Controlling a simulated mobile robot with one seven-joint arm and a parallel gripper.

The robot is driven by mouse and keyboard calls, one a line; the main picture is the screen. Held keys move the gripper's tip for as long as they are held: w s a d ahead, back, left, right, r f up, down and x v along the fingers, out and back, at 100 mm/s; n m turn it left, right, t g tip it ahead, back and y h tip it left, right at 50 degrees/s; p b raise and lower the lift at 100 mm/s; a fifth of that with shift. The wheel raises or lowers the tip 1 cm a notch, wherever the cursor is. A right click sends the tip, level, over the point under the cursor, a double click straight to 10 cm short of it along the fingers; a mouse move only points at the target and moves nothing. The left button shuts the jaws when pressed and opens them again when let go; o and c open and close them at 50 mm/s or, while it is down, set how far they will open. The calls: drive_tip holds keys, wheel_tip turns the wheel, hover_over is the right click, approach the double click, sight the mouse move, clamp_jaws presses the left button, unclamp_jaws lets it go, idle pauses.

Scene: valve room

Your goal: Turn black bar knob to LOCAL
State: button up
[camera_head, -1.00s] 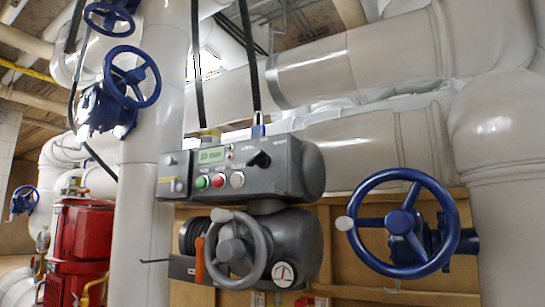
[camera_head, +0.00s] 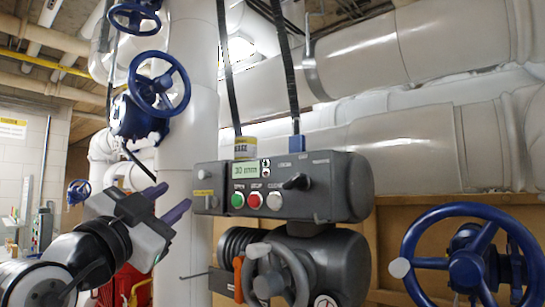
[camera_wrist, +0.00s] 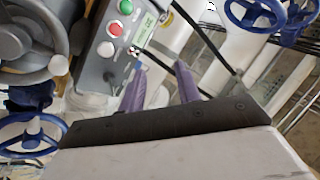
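The dark bar knob (camera_head: 297,181) sits on the front of a grey actuator control box (camera_head: 345,190), right of its push buttons. Its bar looks tilted, and the small labels above it are too small to read for sure. In the wrist view the control box (camera_wrist: 92,65) appears rotated at upper left. My gripper (camera_head: 167,200) is at the left of the head view, left of the box and apart from the knob. Its two purple fingers are spread with nothing between them; they also show in the wrist view (camera_wrist: 160,88).
Green (camera_head: 238,200), red (camera_head: 254,201) and white (camera_head: 274,201) buttons sit beside the knob under a green display (camera_head: 245,171). A grey handwheel (camera_head: 275,277) juts out below. A blue handwheel (camera_head: 475,258) stands at right, another (camera_head: 160,85) at upper left on white pipes.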

sight(290, 182)
drive_tip(key=s+d+r+m+g+h+p, duration=0.2)
drive_tip(key=d+r+m+g+h, duration=0.25)
drive_tip(key=d+m+g, duration=0.4)
drive_tip(key=shift+m+t, duration=0.25)
drive_tip(key=shift+t, duration=0.3)
drive_tip(key=p+x, duration=0.2)
drive_tip(key=x, duration=0.2)
drive_tip(key=d+p+x, duration=0.1)
drive_tip(key=x, duration=0.4)
drive_tip(key=s+p+x, duration=0.1)
drive_tip(key=p+x, duration=0.1)
drive_tip(key=x, duration=0.3)
drive_tip(key=shift+w+d+f+p, duration=0.15)
drive_tip(key=shift+d+f+p, duration=0.15)
drive_tip(key=shift+d+f, duration=0.1)
clamp_jaws()
